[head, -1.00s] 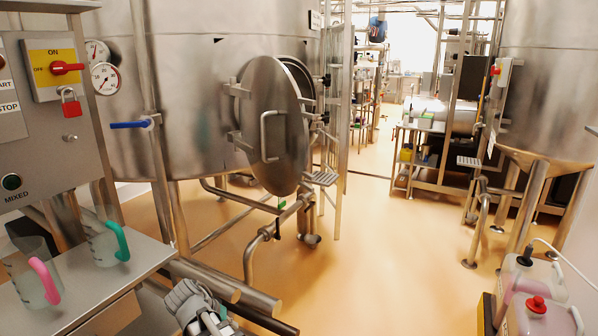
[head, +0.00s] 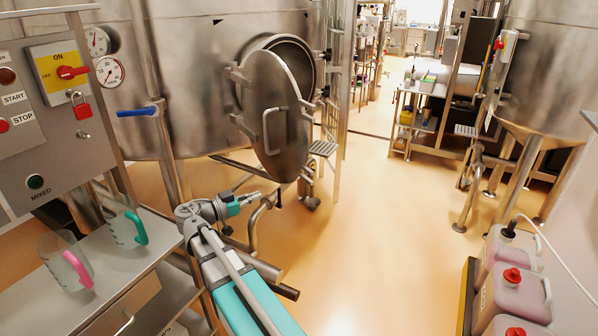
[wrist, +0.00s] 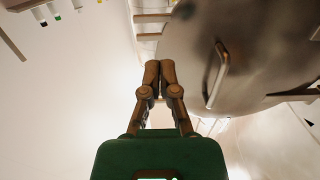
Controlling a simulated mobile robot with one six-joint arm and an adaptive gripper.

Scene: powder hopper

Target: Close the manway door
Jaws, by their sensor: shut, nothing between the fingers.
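The manway door (head: 288,150) is a round steel plate with a bar handle (head: 266,130). It stands swung out from the tank, and the round manway opening (head: 297,56) shows dark behind its upper right side. My gripper (head: 256,196) is below and to the left of the door, apart from it, pointing right. In the wrist view my gripper's fingertips (wrist: 159,72) are together and empty. The door (wrist: 255,80) fills the upper right there, with its handle (wrist: 217,75) to the right of the fingers and not touched.
A control panel (head: 105,150) and a steel shelf with jugs (head: 65,260) stand at the left. Pipes (head: 262,225) run low under the tank. Pink-liquid canisters (head: 515,290) stand at the lower right. The orange floor in the middle is clear.

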